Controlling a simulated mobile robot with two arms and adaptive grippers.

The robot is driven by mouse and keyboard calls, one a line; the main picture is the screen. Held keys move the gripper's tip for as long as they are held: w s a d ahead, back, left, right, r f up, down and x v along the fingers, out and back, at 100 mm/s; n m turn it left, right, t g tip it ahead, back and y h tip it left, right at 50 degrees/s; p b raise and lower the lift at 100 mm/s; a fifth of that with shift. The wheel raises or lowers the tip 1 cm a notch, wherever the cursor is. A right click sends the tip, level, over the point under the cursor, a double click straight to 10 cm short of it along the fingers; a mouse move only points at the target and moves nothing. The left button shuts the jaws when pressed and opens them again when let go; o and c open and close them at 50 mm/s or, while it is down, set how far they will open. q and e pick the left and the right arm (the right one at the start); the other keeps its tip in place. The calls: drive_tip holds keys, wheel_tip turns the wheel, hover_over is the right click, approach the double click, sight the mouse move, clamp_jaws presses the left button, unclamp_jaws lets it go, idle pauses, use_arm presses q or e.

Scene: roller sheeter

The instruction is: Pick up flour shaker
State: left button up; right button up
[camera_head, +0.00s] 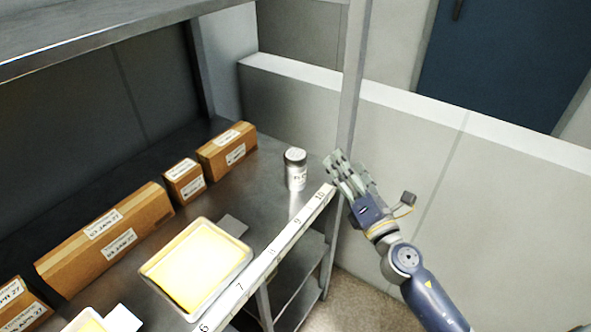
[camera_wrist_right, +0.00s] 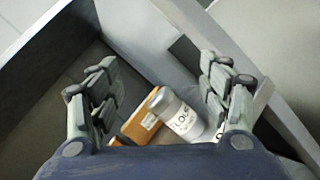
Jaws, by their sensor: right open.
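The flour shaker (camera_head: 296,171) is a small white and grey cylinder with a dark-lettered label. It stands upright near the right end of the metal shelf. My right gripper (camera_head: 338,160) is to the right of the shaker, close to the shelf's corner post, with a gap between them. In the right wrist view the shaker (camera_wrist_right: 181,116) shows between the spread fingers (camera_wrist_right: 160,92), beyond the tips and nearer the right finger. The right gripper is open and empty. My left gripper is not in view.
Cardboard boxes (camera_head: 226,150) line the back of the shelf. A tray with a yellow sheet (camera_head: 244,262) lies left of the shaker. A numbered strip (camera_head: 290,238) runs along the front edge. A metal post (camera_head: 352,85) rises behind my right gripper.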

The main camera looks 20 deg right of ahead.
sight(303, 166)
drive_tip(key=w+a+f+n+g+y, duration=0.1)
drive_tip(key=w+a+n+y, duration=0.1)
drive_tip(key=n, duration=0.2)
drive_tip(key=w+a+f+n+g+y, duration=0.1)
drive_tip(key=w+a+f+n+y, duration=0.1)
drive_tip(key=w+n, duration=0.1)
drive_tip(key=w+a+f+n+g+y, duration=0.1)
drive_tip(key=w+a+n+y, duration=0.1)
drive_tip(key=n, duration=0.4)
drive_tip(key=shift+w+a+f+g+p, duration=0.1)
drive_tip(key=shift+w+f+g+p, duration=0.1)
drive_tip(key=shift+w+g+p, duration=0.15)
drive_tip(key=shift+f+x, duration=0.2)
drive_tip(key=shift+x, duration=0.7)
drive_tip(key=shift+f+x, duration=0.2)
drive_tip(key=shift+x, duration=0.65)
drive_tip(key=shift+f+x, duration=0.25)
drive_tip(key=shift+x, duration=0.65)
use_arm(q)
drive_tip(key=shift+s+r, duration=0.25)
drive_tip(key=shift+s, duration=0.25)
use_arm(e)
drive_tip(key=shift+s, duration=0.1)
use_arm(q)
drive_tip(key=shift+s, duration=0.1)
use_arm(e)
drive_tip(key=shift+r, duration=0.1)
drive_tip(key=c, duration=1.3)
